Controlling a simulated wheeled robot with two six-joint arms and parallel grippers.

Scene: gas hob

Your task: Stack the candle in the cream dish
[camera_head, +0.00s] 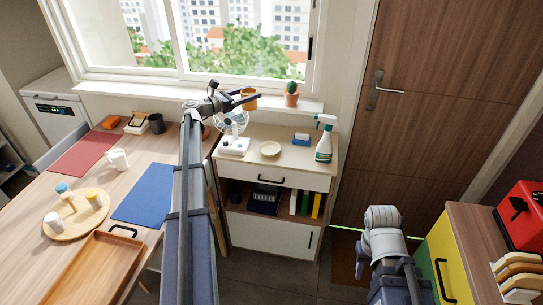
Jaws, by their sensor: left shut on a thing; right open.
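The candle (249,103), a small orange-yellow cylinder, is held in the air by my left gripper (248,97), which is shut on it in front of the window sill. The cream dish (270,149) is a small round shallow dish on top of the cabinet. It looks empty. The candle shows above and slightly left of the dish in the picture, well apart from it. My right arm shows at the lower right, but the fingers of its gripper are not visible.
On the cabinet top (250,136), a small fan (233,143) stands left of the dish, a blue-and-white block (301,139) and a spray bottle (324,144) right. A potted cactus (291,98) is on the sill. The table at left holds a tray, mats and mugs.

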